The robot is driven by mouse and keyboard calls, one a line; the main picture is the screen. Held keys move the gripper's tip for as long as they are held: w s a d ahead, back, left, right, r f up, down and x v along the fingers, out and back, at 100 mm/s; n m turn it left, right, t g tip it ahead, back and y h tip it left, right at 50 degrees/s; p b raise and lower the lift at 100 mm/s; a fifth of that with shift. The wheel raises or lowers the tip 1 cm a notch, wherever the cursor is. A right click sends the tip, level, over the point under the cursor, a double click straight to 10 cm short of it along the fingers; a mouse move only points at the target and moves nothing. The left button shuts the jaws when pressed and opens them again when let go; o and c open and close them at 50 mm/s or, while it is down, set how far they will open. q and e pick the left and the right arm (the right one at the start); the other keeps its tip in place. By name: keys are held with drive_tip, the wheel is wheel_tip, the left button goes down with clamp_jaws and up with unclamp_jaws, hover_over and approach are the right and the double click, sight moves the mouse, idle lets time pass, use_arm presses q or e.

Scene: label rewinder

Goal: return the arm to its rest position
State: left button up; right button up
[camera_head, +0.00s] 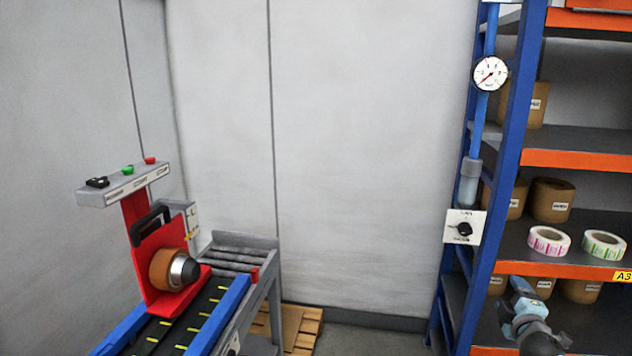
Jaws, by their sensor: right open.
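My right gripper (521,290) shows small at the lower right, on my grey arm (543,342). It is in front of the shelf rack (515,130) and holds nothing that I can see. Its fingers are too small to make out well. My left gripper is not in view. The label rewinder (176,235) stands at the left, with a red plate, a brown roll on a metal hub (183,269) and a button panel (125,184) above.
Label rolls, one pink (548,241) and one green (604,245), lie on the rack's middle shelf, above my right gripper. A gauge (490,74) and a rotary switch (464,228) are on the rack's left side. A roller table (240,250) and pallet (300,325) stand behind the conveyor.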

drive_tip(key=s+a+f+m+g+y+p, duration=0.4)
drive_tip(key=s+a+f+p, duration=0.2)
drive_tip(key=s+a+f, duration=0.75)
drive_tip(key=s+a+m+g+y+p, duration=0.1)
drive_tip(key=s+a+m+p, duration=0.1)
drive_tip(key=s+a, duration=0.5)
drive_tip(key=s+a+m+g+y+p, duration=0.1)
drive_tip(key=s+a+m, duration=0.3)
drive_tip(key=s, duration=1)
drive_tip(key=a+f+y+p, duration=0.1)
drive_tip(key=a, duration=0.2)
drive_tip(key=shift+s+g+p, duration=0.25)
drive_tip(key=shift+g+p, duration=0.05)
